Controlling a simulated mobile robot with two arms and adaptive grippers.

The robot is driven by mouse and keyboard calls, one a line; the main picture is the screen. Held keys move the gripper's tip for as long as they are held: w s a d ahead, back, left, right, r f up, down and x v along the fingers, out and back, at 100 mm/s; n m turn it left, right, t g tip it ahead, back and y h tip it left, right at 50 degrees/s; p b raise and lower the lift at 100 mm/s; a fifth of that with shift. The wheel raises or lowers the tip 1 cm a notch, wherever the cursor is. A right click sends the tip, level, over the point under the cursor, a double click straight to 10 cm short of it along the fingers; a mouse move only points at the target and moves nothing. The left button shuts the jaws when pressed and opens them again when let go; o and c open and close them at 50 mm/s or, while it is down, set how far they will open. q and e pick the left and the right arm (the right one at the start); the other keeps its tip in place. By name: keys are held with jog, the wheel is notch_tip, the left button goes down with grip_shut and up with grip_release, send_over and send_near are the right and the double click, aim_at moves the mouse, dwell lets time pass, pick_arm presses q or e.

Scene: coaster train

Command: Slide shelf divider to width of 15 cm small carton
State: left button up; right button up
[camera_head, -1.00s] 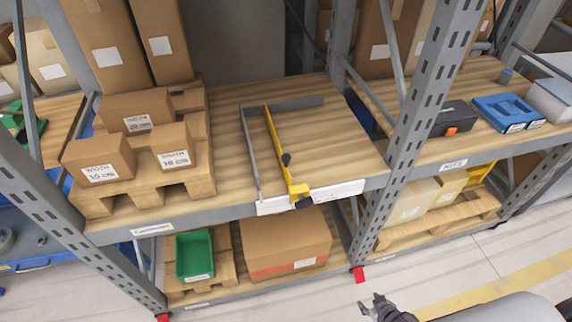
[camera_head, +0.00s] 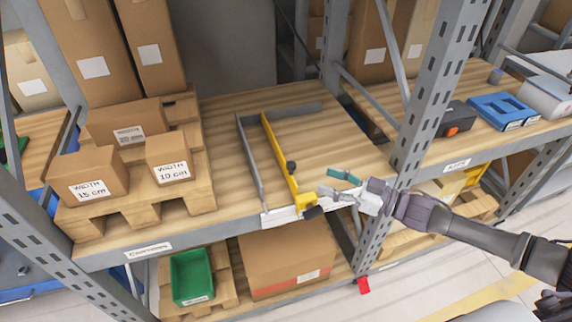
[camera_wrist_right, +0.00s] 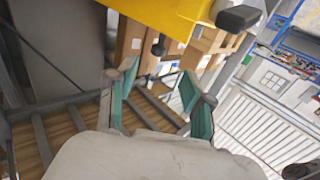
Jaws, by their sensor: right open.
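The yellow shelf divider (camera_head: 279,160) stands on the middle wooden shelf, with dark knobs on it and a yellow front end. A fixed grey rail (camera_head: 250,160) runs to its left, with a narrow gap between them. The small carton marked 15 cm (camera_head: 88,183) sits front left on a pallet. My right gripper (camera_head: 336,184) is open and empty, just right of the divider's front end and apart from it. In the right wrist view the divider (camera_wrist_right: 160,14) crosses the top, beyond the open fingers (camera_wrist_right: 158,92). My left gripper is not in view.
Cartons marked 10 cm (camera_head: 170,160) and 20 cm (camera_head: 122,121) share the pallet (camera_head: 145,195). A grey upright (camera_head: 425,110) stands right of my gripper. The shelf right of the divider is bare. A green bin (camera_head: 192,275) is below.

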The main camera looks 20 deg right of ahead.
aim_at(295, 168)
jog(key=x, duration=0.2)
jog(key=p+x, duration=0.1)
jog(key=x, duration=0.2)
jog(key=shift+w+a+r, duration=0.15)
jog(key=shift+w+r, duration=0.05)
jog(key=x, duration=0.4)
jog(key=shift+w+a+f+p, duration=0.15)
jog(key=shift+p, duration=0.25)
jog(key=shift+w+a+f, duration=0.1)
jog(key=shift+w+a, duration=0.3)
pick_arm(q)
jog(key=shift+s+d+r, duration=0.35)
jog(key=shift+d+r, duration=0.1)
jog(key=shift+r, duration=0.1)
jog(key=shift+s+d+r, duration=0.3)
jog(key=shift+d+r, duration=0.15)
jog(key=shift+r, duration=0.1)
pick_arm(e)
grip_shut()
jog(key=shift+d, duration=0.1)
